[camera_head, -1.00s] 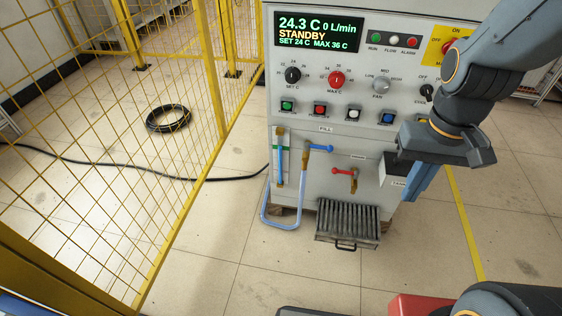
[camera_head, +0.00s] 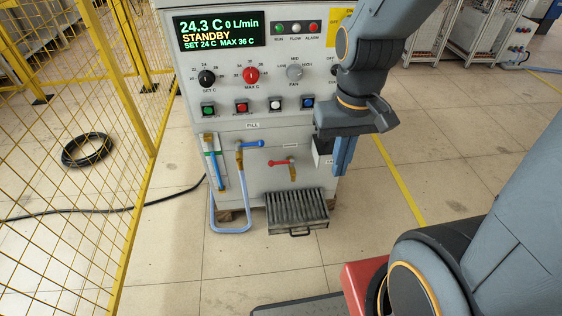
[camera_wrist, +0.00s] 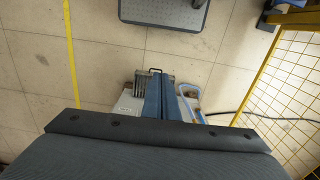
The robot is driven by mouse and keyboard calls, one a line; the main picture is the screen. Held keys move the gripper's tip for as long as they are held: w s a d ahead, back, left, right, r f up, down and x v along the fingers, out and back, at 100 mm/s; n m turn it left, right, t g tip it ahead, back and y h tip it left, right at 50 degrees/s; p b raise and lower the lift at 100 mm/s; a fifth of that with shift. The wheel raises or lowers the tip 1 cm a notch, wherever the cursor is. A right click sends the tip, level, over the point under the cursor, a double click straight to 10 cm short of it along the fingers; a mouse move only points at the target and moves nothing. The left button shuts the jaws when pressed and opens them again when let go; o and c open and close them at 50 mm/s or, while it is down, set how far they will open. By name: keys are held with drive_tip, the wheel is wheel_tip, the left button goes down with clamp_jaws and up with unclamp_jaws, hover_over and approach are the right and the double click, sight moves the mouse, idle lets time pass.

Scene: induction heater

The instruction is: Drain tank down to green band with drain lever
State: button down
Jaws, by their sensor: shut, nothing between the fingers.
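The red drain lever (camera_head: 282,162) sits on a brass valve low on the machine's front, its handle pointing left. The blue fill lever (camera_head: 252,144) is to its left, pointing right. The tank's level tube (camera_head: 214,165) stands at the left, with blue liquid inside and a green band (camera_head: 211,153) near its upper part. The exact liquid level is too small to tell. My gripper (camera_head: 342,160) hangs to the right of the drain lever, apart from it, fingers pointing down and shut with nothing in them. The shut fingers also show in the wrist view (camera_wrist: 162,98).
A grated drain tray (camera_head: 297,210) sits on the floor under the drain valve. The display (camera_head: 219,30) reads STANDBY, 24.3 C, 0 L/min. A yellow mesh fence (camera_head: 75,200) stands at the left. A black hose coil (camera_head: 87,150) lies behind it.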

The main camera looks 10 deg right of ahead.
drive_tip(key=c, duration=2.5)
unclamp_jaws()
drive_tip(key=o, duration=0.4)
drive_tip(key=shift+w+f, duration=0.1)
drive_tip(key=shift+w, duration=0.05)
drive_tip(key=o, duration=0.3)
drive_tip(key=w+a+f+n+b, duration=0.1)
drive_tip(key=w+f+n+b, duration=0.3)
drive_tip(key=w, duration=0.5)
drive_tip(key=w+a+f+n+t+b, duration=0.1)
drive_tip(key=w+f+n+b, duration=0.4)
drive_tip(key=w+f+b, duration=0.3)
drive_tip(key=shift+w+f+b, duration=0.35)
drive_tip(key=shift+w+f, duration=0.45)
drive_tip(key=n+t+b, duration=0.1)
drive_tip(key=n+b, duration=0.8)
drive_tip(key=b, duration=0.1)
approach(283, 162)
drive_tip(key=shift+w+d+f+b, duration=0.1)
drive_tip(key=shift+w+f+b, duration=0.2)
drive_tip(key=shift+f, duration=0.95)
drive_tip(key=shift+w+a+f+b, duration=0.1)
drive_tip(key=shift+w+f+b, duration=0.15)
drive_tip(key=shift+f, duration=1)
drive_tip(key=shift+w+d+f+b, duration=0.15)
drive_tip(key=shift+f+b, duration=0.2)
drive_tip(key=shift+f, duration=0.9)
drive_tip(key=shift+c, duration=0.3)
clamp_jaws()
